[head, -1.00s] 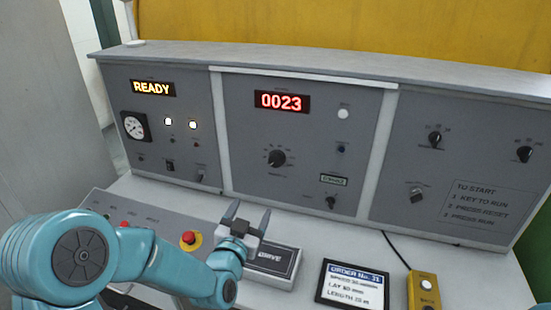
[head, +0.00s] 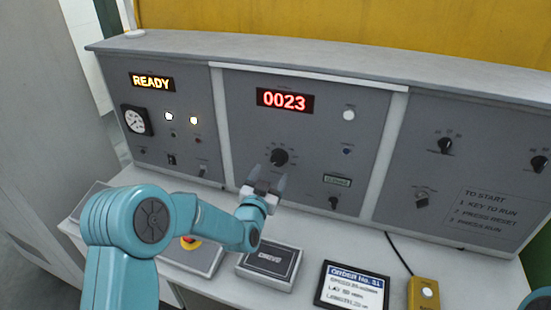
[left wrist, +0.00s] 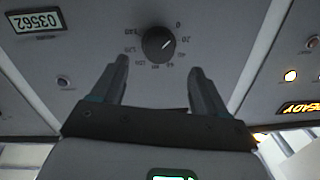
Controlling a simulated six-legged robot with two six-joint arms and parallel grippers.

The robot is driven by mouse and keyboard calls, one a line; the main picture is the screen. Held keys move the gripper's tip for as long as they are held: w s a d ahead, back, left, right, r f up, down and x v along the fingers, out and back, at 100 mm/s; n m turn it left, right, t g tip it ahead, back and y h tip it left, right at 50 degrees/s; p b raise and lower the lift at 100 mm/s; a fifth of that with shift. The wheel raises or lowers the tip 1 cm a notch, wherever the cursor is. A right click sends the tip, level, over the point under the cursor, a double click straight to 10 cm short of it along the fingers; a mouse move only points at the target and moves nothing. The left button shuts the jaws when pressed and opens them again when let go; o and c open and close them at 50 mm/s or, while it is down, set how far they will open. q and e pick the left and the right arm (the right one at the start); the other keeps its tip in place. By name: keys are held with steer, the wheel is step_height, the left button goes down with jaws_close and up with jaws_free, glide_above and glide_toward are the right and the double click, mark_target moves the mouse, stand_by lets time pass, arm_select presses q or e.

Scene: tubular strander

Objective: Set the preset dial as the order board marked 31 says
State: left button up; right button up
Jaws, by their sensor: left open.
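The black preset dial (head: 279,157) sits on the middle grey panel. It also shows upside down in the left wrist view (left wrist: 158,44), with a numbered scale around it. A pale pointer mark there seems to lie between 0 and 20. My left gripper (head: 265,178) is open and empty, just below the dial and apart from it. Its two fingers (left wrist: 159,78) point toward the panel on either side of the dial's line. The order board (head: 352,286) marked 31 lies on the desk; its smaller lines are blurred. My right gripper is not in view.
A red 0023 display (head: 285,101) is above the dial. A small counter (head: 337,180) and a lower knob (head: 333,203) are to its right. A dark box (head: 269,265) and a yellow button box (head: 423,293) stand on the desk.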

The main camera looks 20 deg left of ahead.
mark_target(277, 161)
arm_select(q)
steer(key=w+p, duration=0.1)
steer(key=w, duration=0.3)
steer(key=shift+w+d+r, duration=0.1)
steer(key=shift+w+r, duration=0.05)
steer(key=shift+w, duration=0.85)
steer(key=shift+f, duration=0.2)
steer(key=c, duration=1.1)
